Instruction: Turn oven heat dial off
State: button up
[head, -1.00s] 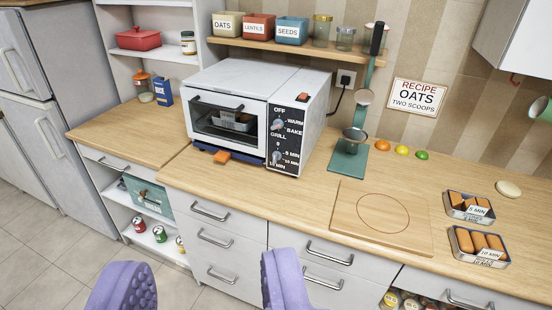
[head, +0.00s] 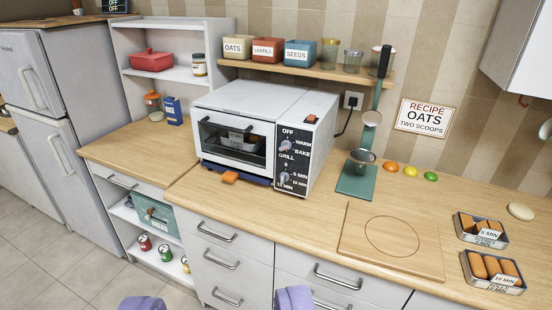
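The white toaster oven (head: 249,97) stands on the wooden counter with its door shut. Its black panel at the right of the front carries two knobs. The upper one is the heat dial (head: 285,146), ringed by OFF, WARM, BAKE and GRILL; its exact pointing is too small to tell. The lower one is the minutes dial (head: 284,179). My gripper (head: 218,301) shows at the bottom edge as two purple fingertips, wide apart with nothing between them. It is in front of the drawers, well short of the oven and apart from the dial.
An orange tab (head: 230,177) sticks out below the oven door. A green stand with a scoop (head: 356,178) is close to the oven's right. A wooden board (head: 392,242) and two tins (head: 482,230) lie further right. A shelf (head: 300,74) with jars hangs above.

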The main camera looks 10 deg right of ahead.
aim_at(285, 145)
jog(key=i+j+z, duration=0.15)
jog(key=i, duration=0.25)
jog(key=i+j+z, duration=0.1)
jog(key=i, duration=0.35)
jog(key=i+j+z, duration=0.15)
jog(key=i, duration=0.25)
